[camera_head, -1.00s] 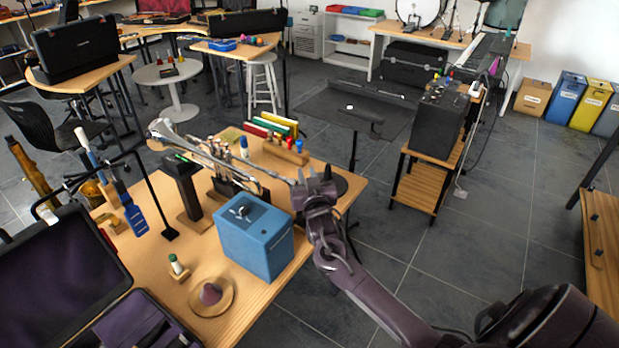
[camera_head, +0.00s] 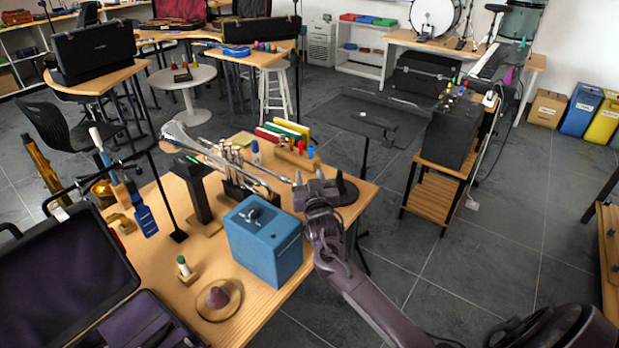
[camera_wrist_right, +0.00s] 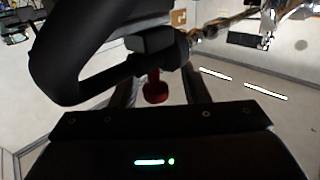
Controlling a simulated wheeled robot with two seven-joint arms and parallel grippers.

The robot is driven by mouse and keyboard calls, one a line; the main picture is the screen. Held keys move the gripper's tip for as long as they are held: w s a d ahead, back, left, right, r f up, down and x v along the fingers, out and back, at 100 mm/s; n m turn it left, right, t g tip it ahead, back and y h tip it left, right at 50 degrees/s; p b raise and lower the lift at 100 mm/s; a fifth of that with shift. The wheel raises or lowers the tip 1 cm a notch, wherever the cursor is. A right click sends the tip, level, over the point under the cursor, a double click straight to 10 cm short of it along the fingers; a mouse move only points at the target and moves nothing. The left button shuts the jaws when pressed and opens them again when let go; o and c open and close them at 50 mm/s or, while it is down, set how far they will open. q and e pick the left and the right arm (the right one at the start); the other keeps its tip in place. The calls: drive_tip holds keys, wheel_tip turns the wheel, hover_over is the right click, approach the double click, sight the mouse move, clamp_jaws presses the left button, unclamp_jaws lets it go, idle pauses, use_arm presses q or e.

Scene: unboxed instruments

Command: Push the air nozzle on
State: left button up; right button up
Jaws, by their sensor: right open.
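I cannot single out the air nozzle with certainty. A small red knob-like part (camera_wrist_right: 156,88) shows between my fingers in the right wrist view, below a large dark curved piece (camera_wrist_right: 85,50); I cannot tell whether it is the nozzle. My right gripper (camera_head: 309,178) is open above the table's right edge, just beyond and right of the blue box (camera_head: 262,243). It is near the bell-less end of a silver trumpet (camera_head: 225,160). In the wrist view its fingers (camera_wrist_right: 160,92) stand apart. My left gripper is not in view.
An open case (camera_head: 65,255) is at left.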

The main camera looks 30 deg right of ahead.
drive_tip(key=b+v, duration=0.1)
drive_tip(key=v, duration=0.6)
drive_tip(key=shift+s+a, duration=0.15)
drive_tip(key=shift+s, duration=0.05)
